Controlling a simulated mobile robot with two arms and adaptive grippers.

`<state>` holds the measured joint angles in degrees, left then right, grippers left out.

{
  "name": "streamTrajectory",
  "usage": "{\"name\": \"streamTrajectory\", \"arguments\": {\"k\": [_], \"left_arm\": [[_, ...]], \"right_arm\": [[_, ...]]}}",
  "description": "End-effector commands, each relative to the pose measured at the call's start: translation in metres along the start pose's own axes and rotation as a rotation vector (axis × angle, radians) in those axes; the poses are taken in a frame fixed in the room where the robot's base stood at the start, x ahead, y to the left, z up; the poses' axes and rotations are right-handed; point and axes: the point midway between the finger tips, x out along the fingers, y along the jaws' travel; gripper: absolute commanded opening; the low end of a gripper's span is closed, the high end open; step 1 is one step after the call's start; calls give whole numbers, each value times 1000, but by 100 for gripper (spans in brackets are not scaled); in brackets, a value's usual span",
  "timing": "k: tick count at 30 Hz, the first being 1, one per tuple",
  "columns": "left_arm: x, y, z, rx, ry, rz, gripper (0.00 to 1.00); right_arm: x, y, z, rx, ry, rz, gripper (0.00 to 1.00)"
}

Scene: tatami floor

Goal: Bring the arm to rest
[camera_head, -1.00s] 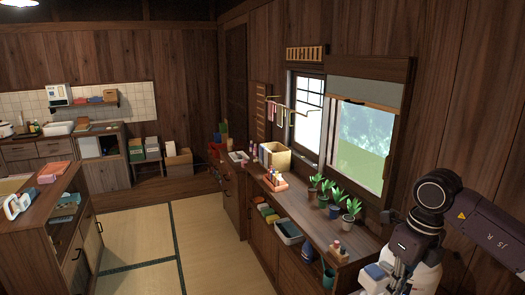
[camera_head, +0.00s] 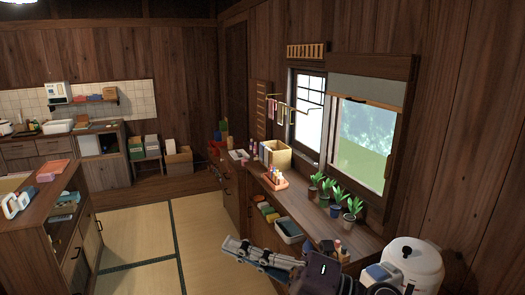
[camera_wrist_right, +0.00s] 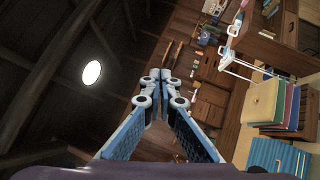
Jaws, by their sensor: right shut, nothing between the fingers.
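My right gripper (camera_head: 232,246) reaches in from the bottom right in the head view, stretched out to the left in front of the window-side counter (camera_head: 310,218). It is in the air with nothing in it. In the right wrist view the two blue-grey fingers of the right gripper (camera_wrist_right: 162,76) come together at their tips. The wrist camera looks sideways, with the dark ceiling on the left and furniture on the right. My left gripper is in neither view.
Several potted plants (camera_head: 337,198), a bottle tray (camera_head: 273,181) and a cardboard box (camera_head: 275,155) stand on the counter. A white rounded appliance (camera_head: 415,265) is at the bottom right. The tatami floor (camera_head: 140,250) is open between the counter and the left cabinet (camera_head: 55,225).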

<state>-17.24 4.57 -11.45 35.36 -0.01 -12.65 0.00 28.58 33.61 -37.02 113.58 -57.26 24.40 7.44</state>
Motion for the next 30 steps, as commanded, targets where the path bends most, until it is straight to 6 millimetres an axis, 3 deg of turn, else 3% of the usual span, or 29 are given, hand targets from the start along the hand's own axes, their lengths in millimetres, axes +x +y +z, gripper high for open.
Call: {"name": "streamTrajectory", "arguments": {"k": [3, 7, 10, 14, 17, 22, 25, 30], "left_arm": [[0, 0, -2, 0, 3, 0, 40], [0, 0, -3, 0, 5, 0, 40], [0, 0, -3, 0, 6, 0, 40], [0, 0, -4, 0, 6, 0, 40], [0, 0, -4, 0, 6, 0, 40], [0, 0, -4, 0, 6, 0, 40], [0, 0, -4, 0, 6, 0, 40], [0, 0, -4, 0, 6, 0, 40]], "right_arm": [[-14, 14, 34, 186, -245, 121, 0], [-52, 3, 75, 401, -531, 199, 0], [-94, -24, 97, 573, -756, 219, 0], [-159, -78, 103, 805, -1045, 196, 0], [-210, -126, 86, 986, -1260, 141, 0], [-291, -199, 14, 1280, -1588, -21, 0], [-325, -226, -38, 1423, -1735, -135, 0], [-363, -247, -119, 1610, -1905, -317, 0]]}}
